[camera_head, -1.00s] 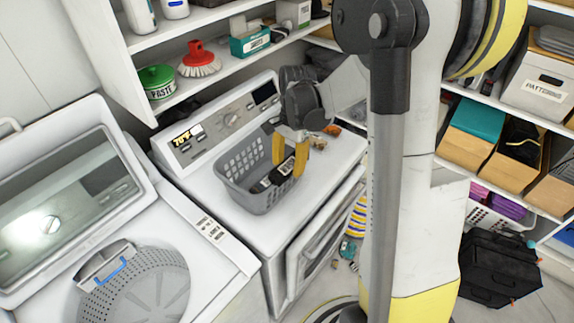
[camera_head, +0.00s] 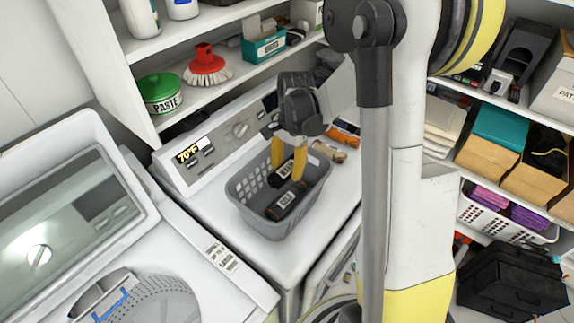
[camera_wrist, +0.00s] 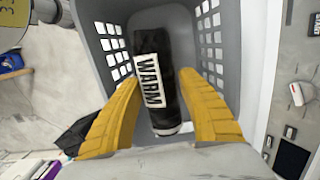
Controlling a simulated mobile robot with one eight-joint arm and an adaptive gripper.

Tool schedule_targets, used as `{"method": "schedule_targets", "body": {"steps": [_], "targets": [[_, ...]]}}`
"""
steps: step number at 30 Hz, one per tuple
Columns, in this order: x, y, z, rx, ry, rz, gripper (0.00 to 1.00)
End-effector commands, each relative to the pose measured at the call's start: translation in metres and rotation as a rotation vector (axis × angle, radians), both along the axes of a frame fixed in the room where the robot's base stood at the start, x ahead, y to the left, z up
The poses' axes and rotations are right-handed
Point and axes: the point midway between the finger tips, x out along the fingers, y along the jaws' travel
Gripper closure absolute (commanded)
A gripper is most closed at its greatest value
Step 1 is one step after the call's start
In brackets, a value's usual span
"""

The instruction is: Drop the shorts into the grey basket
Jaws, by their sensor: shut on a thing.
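The grey basket (camera_head: 322,172) stands on top of the white machine with the 70°F display; its wall also shows in the wrist view (camera_wrist: 245,60). My gripper (camera_head: 285,167) points down into the basket, and its yellow fingers (camera_wrist: 160,95) are around a dark rolled thing labelled WARM (camera_wrist: 155,82), which I take for the shorts. In the head view two dark labelled shapes show, one between the fingers (camera_head: 283,171) and one nearer the front wall (camera_head: 288,202). I cannot tell whether the held one touches the basket floor.
An open-lidded washer (camera_head: 150,300) stands at the left. Shelves above hold a green paste tin (camera_head: 161,94) and a red brush (camera_head: 205,68). Small items, one orange (camera_head: 343,133), lie right of the basket. A black case (camera_head: 512,280) is on the floor.

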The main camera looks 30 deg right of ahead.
Motion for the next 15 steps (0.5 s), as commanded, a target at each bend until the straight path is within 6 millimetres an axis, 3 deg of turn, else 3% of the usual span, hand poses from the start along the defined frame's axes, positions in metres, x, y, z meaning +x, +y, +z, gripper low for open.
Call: {"method": "schedule_targets", "body": {"steps": [3, 11, 12, 14, 15], "targets": [[-0.0001, 0.0000, -0.0107, 0.000, 0.000, 0.000, 0.88], [-0.0001, 0.0000, -0.0105, 0.000, 0.000, 0.000, 0.88], [-0.0001, 0.0000, -0.0105, 0.000, 0.000, 0.000, 0.44], [-0.0001, 0.0000, -0.0105, 0.000, 0.000, 0.000, 0.31], [-0.0001, 0.0000, -0.0105, 0.000, 0.000, 0.000, 0.31]]}}
